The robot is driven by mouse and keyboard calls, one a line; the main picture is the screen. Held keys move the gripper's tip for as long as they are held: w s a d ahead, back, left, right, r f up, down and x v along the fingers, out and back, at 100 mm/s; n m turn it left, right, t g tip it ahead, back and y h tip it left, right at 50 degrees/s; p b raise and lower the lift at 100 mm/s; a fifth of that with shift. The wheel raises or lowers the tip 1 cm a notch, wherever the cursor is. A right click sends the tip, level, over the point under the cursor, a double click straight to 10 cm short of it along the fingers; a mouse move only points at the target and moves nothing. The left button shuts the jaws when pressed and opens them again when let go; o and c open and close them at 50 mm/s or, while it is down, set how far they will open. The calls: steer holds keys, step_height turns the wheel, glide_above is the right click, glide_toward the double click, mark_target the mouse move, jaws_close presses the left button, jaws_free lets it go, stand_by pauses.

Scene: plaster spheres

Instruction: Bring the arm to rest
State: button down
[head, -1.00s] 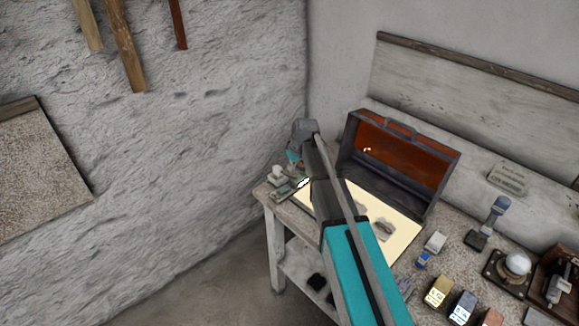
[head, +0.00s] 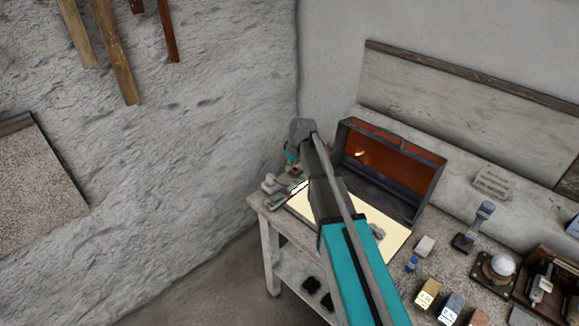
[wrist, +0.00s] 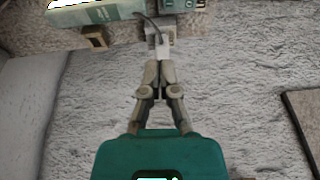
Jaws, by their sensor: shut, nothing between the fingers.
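My gripper (wrist: 158,68) is shut and empty in the wrist view, its two fingers together in front of the rough plaster wall. Its fingertips overlap a small pale object with a dark cable (wrist: 160,42) in the picture; I cannot tell whether they touch. In the head view my arm reaches up across the table's left part, and its dark end stands over the table's far left corner. The fingers cannot be made out clearly there.
A workbench (head: 262,207) stands in the corner against the walls. It bears an open dark case (head: 388,165) with an orange inside, a pale lit panel (head: 392,236), a white sphere on a stand (head: 502,264) and several small blocks. Planks (head: 118,55) hang on the left wall.

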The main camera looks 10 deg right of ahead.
steer(key=s+d+m+g+h, duration=0.1)
steer(key=s+d+m, duration=0.2)
steer(key=s, duration=1)
steer(key=s+d+m+g+h, duration=0.1)
steer(key=s+d+m, duration=0.3)
steer(key=s, duration=1)
steer(key=shift+s+d+f+m, duration=0.25)
steer(key=shift+d+f+m, duration=0.05)
steer(key=shift+d+f, duration=0.1)
stand_by(0.5)
